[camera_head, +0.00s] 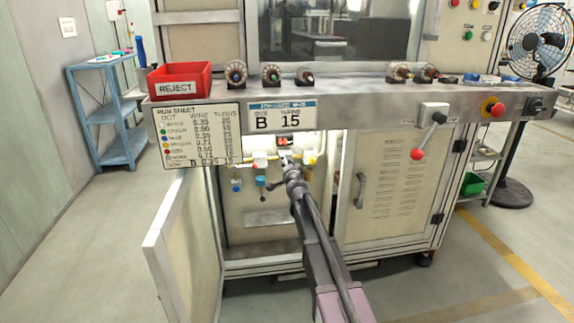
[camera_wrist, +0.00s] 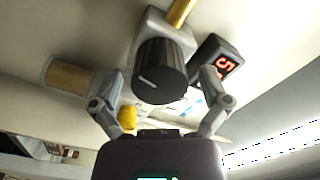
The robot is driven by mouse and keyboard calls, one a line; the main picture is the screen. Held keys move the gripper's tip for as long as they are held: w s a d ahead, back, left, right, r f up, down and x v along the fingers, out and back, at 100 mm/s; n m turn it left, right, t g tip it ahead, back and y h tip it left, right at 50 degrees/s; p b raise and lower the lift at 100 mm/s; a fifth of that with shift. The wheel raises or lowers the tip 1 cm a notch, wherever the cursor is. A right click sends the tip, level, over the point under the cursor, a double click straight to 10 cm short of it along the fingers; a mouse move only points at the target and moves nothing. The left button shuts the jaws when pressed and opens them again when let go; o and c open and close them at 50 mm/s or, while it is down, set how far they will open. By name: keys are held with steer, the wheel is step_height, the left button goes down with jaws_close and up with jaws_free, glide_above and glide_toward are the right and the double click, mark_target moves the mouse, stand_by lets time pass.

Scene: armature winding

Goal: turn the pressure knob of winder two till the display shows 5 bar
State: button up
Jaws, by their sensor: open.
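The dark ribbed pressure knob (camera_wrist: 160,72) shows in the wrist view, with a pale pointer line on its face. My gripper (camera_wrist: 162,84) is open, with one finger on each side of the knob; I cannot tell whether either touches it. The small display (camera_wrist: 218,63) is right of the knob, tilted in view; a red 5 is readable, the other digit is unclear. In the head view the display (camera_head: 284,141) is lit red inside the open cabinet, too small to read surely. My gripper (camera_head: 289,162) is just below it and hides the knob.
The cabinet door (camera_head: 178,240) stands open on the left. Brass fittings (camera_wrist: 70,76) and a yellow part (camera_wrist: 127,117) lie close to my fingers. A red reject bin (camera_head: 180,80) and several armatures stand on the bench above. A red-knobbed lever (camera_head: 418,154) sticks out on the right.

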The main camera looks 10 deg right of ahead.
steer(key=shift+s, duration=0.1)
steer(key=s, duration=1.1)
steer(key=shift+s, duration=0.4)
